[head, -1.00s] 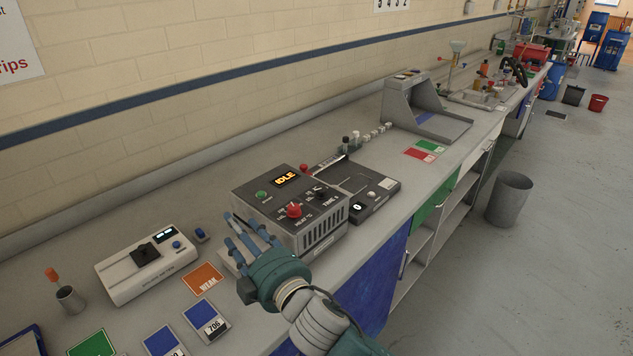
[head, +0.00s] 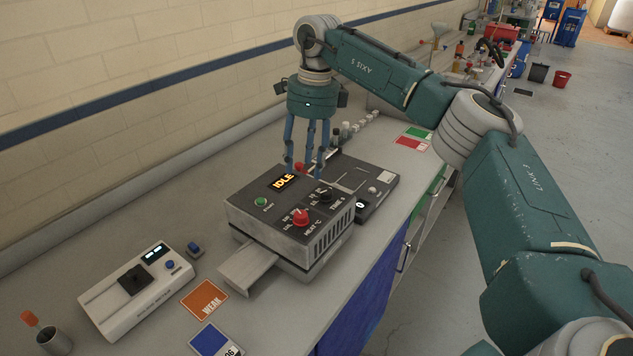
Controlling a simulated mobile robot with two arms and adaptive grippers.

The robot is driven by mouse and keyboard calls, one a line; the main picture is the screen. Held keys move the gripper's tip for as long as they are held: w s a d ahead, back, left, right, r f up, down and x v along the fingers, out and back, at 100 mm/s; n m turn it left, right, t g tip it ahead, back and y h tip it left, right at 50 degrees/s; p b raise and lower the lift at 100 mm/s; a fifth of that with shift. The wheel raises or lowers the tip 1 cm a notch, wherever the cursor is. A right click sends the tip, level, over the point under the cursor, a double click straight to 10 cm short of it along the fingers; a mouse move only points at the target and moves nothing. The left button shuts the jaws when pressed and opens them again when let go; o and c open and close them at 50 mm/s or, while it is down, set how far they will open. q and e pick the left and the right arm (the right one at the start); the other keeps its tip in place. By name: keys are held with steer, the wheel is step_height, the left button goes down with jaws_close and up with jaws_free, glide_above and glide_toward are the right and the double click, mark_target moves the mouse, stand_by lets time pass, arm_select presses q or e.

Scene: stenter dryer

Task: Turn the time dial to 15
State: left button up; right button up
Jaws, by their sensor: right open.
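The dark grey dryer unit (head: 272,240) stands on the bench with a display reading IDLE. Its black time dial (head: 323,194) is on the right of the top panel, beside the label TIME; its setting is too small to read. The red heat dial (head: 300,217) is just in front of it. My right gripper (head: 305,170) points down over the back edge of the unit, behind the time dial. Its blue fingers are spread, with nothing visible between them, and do not appear to touch the dial. My left gripper is not in view.
A green button (head: 260,202) sits on the panel's left. A flat dark device (head: 370,190) stands right behind the dryer, and a white meter (head: 138,288) to the left. An orange card (head: 205,299) lies in front. A light grey tray (head: 247,265) sticks out of the dryer.

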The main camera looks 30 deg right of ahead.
step_height(320, 180, up, 3)
steer(key=h, duration=0.1)
glide_above(327, 191)
steer(key=shift+m+g, duration=0.3)
step_height(327, 191, down, 9)
steer(key=p, duration=0.2)
steer(key=shift+f+p, duration=0.15)
steer(key=shift+p, duration=0.25)
steer(key=shift+w+f, duration=0.1)
steer(key=shift+f, duration=0.75)
steer(key=shift+c, duration=0.5)
steer(key=c, duration=1.1)
